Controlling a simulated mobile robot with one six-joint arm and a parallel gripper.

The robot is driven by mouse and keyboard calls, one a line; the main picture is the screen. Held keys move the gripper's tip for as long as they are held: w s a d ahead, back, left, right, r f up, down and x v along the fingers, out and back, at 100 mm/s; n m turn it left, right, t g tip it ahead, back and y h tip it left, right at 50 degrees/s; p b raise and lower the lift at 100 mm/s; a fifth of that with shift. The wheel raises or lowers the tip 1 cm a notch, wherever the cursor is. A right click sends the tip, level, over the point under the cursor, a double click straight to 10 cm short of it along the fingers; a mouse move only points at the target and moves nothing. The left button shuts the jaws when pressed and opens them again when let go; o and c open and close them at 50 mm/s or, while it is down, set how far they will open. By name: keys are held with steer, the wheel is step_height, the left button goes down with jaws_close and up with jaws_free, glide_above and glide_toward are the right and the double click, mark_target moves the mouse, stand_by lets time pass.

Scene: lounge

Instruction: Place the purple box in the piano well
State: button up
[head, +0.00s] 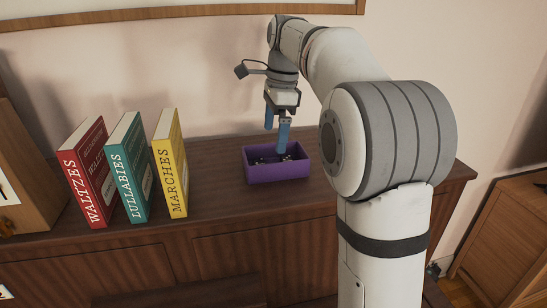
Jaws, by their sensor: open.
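The purple box (277,173) is an open-topped tray standing on the dark brown wooden top, right of the books. Several small dark and light items lie inside it, too small to make out. My gripper (276,142) hangs above the box with its blue fingers pointing down and apart. One fingertip reaches down at the box's opening near the back wall; I cannot tell if it touches. The piano well is not clearly identifiable in this view.
Three upright books stand to the left: red Waltzes (88,175), teal Lullabies (129,170) and yellow Marches (171,165). A wooden case (25,165) stands at the far left. The wooden top (225,205) is clear between books and box. A wooden cabinet (510,245) is at right.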

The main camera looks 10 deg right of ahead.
mark_target(275, 156)
step_height(275, 156, down, 7)
steer(key=shift+s+a+f+p, duration=0.1)
steer(key=shift+s+f+p, duration=0.05)
steer(key=shift+p, duration=0.4)
steer(key=shift+c, duration=0.6)
steer(key=c, duration=0.8)
steer(key=shift+o, duration=0.2)
